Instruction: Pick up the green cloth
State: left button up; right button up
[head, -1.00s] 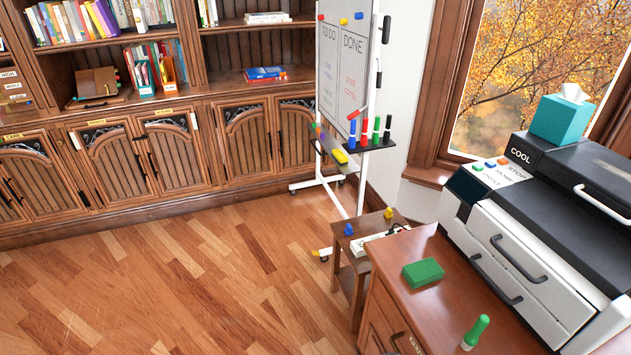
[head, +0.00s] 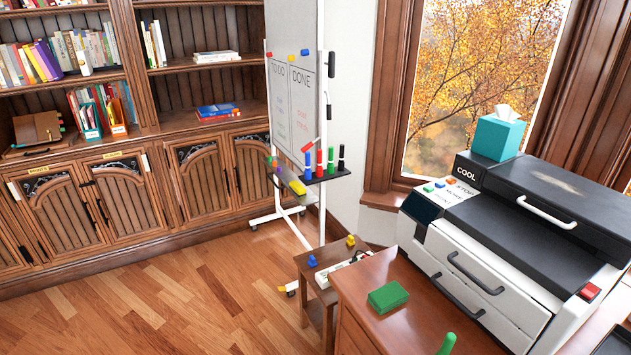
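A green folded block-like thing (head: 388,297), which may be the green cloth, lies flat on top of the wooden cabinet (head: 352,282) in front of the printer. Its top is smooth and its edges are straight. Neither of my grippers shows in the head view. Nothing touches the green thing.
A white and black printer (head: 510,240) stands right of it with a teal tissue box (head: 497,137) on top. A green marker-like object (head: 446,344) stands at the bottom edge. A small stool (head: 318,273) and a whiteboard (head: 293,100) are beyond. Open wood floor (head: 170,310) lies to the left.

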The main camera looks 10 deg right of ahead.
aim_at(385, 298)
jog(key=i+j, duration=0.1)
jog(key=j, duration=0.35)
jog(key=j+z, duration=0.3)
jog(key=z, duration=1.25)
jog(key=i+j, duration=0.05)
